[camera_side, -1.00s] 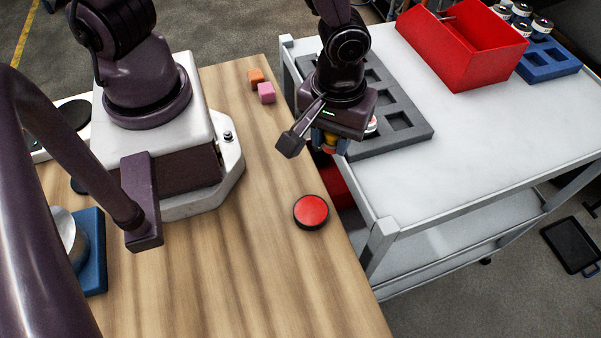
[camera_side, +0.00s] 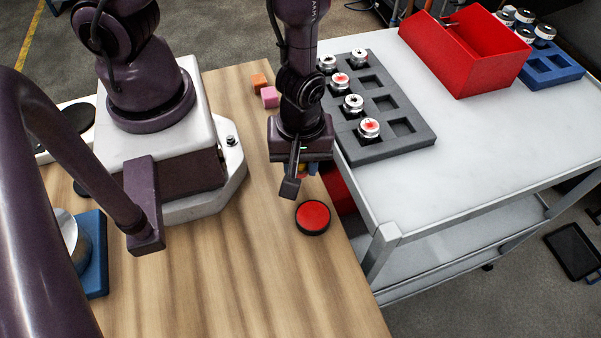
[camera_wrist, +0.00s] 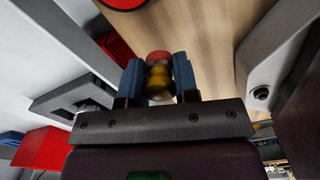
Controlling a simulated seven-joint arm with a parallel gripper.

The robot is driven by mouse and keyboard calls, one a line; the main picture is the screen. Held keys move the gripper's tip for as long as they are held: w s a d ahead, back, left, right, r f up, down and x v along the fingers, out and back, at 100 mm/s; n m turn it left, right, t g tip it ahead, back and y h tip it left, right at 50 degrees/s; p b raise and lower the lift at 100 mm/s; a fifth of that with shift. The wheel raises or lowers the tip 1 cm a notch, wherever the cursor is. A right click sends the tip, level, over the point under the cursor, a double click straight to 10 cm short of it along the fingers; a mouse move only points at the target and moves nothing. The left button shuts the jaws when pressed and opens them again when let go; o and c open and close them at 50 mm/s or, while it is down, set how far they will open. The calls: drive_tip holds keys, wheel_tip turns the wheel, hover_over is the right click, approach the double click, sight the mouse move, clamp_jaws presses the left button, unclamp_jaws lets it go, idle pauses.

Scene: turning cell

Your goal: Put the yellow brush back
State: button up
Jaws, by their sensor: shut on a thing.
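My gripper (camera_side: 308,170) is above the wooden table, near its right edge, just behind the red button (camera_side: 312,217). In the wrist view my gripper (camera_wrist: 158,82) has its two blue fingers shut on a yellow, rounded thing with a red end, which I take to be the yellow brush (camera_wrist: 159,84). Its red end points away from my wrist. In the side view the brush is mostly hidden by my gripper. I cannot tell how high it is above the table.
A grey tray (camera_side: 408,147) with several white-capped jars, some marked red, stands on the white trolley (camera_side: 480,150). A red bin (camera_side: 465,72) and a blue rack (camera_side: 560,75) are behind it. Orange and pink blocks (camera_side: 269,97) lie on the table.

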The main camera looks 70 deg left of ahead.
sight(301, 177)
drive_tip(key=shift+d+f, duration=0.1)
drive_tip(key=shift+f, duration=1.85)
drive_tip(key=o, duration=0.8)
drive_tip(key=shift+f, duration=0.1)
drive_tip(key=shift+o, duration=0.2)
wheel_tip(301, 177, up, 10)
drive_tip(key=shift+d+r, duration=0.1)
drive_tip(key=shift+r, duration=1.05)
drive_tip(key=shift+r, duration=0.1)
